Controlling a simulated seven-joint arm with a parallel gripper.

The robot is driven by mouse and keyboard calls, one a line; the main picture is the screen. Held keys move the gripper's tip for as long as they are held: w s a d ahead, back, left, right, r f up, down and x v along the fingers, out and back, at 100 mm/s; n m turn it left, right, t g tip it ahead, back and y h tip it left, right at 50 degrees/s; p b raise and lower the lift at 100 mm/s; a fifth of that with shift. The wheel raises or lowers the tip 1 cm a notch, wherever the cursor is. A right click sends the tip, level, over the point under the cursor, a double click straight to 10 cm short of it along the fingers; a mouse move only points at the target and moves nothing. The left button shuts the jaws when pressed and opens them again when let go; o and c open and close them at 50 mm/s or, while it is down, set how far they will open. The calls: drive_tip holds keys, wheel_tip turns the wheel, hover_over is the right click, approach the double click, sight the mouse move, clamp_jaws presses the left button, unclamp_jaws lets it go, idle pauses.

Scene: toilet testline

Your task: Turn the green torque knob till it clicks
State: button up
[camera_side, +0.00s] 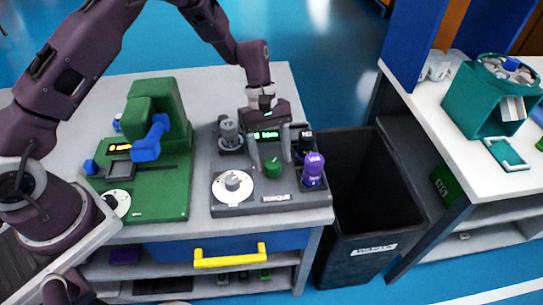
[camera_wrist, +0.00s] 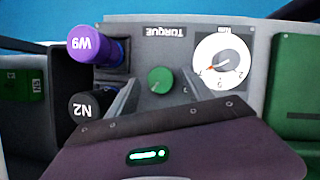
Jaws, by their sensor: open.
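The green torque knob (camera_side: 273,168) stands on the grey torque panel (camera_side: 262,199) in the side view, right of the white dial. In the wrist view the round green knob (camera_wrist: 160,80) is near the middle, below the upside-down word TORQUE. My gripper (camera_side: 271,165) points down over the panel with its fingers apart, one on each side of the knob. In the wrist view my gripper's fingers (camera_wrist: 155,98) reach toward the knob. I cannot tell whether they touch it. The white dial (camera_side: 232,186) has a red pointer, seen in the wrist view (camera_wrist: 222,62).
A purple W9 cylinder (camera_side: 314,165) and a dark N2 cylinder (camera_side: 304,142) stand close to the right of the knob. A grey fitting (camera_side: 230,136) stands behind the dial. A green machine (camera_side: 155,150) is at left, and a black bin (camera_side: 368,200) is right of the table.

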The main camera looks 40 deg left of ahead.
drive_tip(key=shift+d+f, duration=0.1)
drive_tip(key=shift+f, duration=0.2)
clamp_jaws()
drive_tip(key=shift+m, duration=0.3)
drive_tip(key=m+g+y, duration=0.1)
drive_tip(key=m, duration=0.2)
drive_tip(key=shift+w, duration=0.1)
drive_tip(key=shift+d+m+g+y, duration=0.15)
drive_tip(key=shift+m+g+y, duration=0.35)
drive_tip(key=shift+m, duration=1.4)
drive_tip(key=shift+r, duration=0.1)
unclamp_jaws()
